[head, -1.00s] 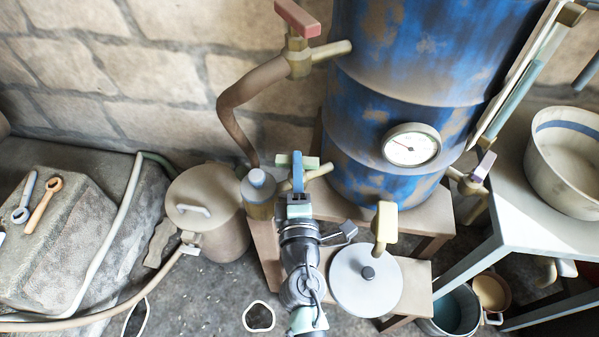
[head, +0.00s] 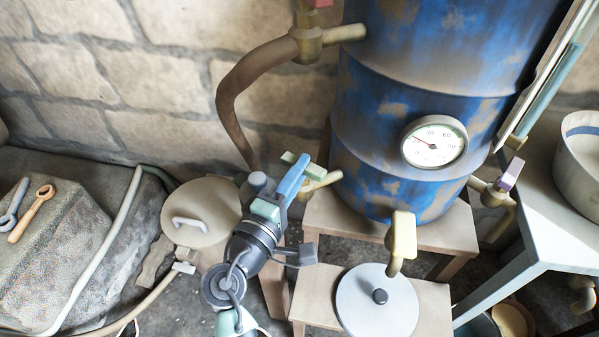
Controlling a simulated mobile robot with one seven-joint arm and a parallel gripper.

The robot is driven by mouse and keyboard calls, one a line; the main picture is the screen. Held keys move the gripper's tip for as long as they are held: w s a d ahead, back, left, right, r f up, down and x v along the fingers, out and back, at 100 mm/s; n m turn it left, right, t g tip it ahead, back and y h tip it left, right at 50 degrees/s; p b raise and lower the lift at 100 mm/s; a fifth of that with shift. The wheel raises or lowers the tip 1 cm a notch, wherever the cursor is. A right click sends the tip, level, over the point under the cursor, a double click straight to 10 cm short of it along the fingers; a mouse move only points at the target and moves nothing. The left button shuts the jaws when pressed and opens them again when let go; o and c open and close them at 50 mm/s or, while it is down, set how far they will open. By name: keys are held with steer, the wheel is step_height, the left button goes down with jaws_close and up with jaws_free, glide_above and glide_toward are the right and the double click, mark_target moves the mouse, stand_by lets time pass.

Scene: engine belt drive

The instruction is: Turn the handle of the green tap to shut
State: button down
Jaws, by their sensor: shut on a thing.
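The green tap's handle (head: 289,158) shows as a short green bar under the tip of my gripper (head: 298,168), at the left of the blue barrel in the head view. My gripper is shut on it, and its blue finger hides the middle of the bar. The handle slants down to the right, across the line of the tan tap pipe (head: 325,181) that runs to the barrel. The tap's body is mostly hidden under my gripper and wrist.
The blue barrel (head: 400,125) carries a round gauge (head: 434,142). A lidded can (head: 202,210) is close at the left of my gripper. A brown hose (head: 235,95) curves down behind it.

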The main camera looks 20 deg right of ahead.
steer(key=shift+r, duration=0.15)
steer(key=c, duration=0.8)
jaws_free()
steer(key=p+v, duration=0.2)
steer(key=v, duration=1.1)
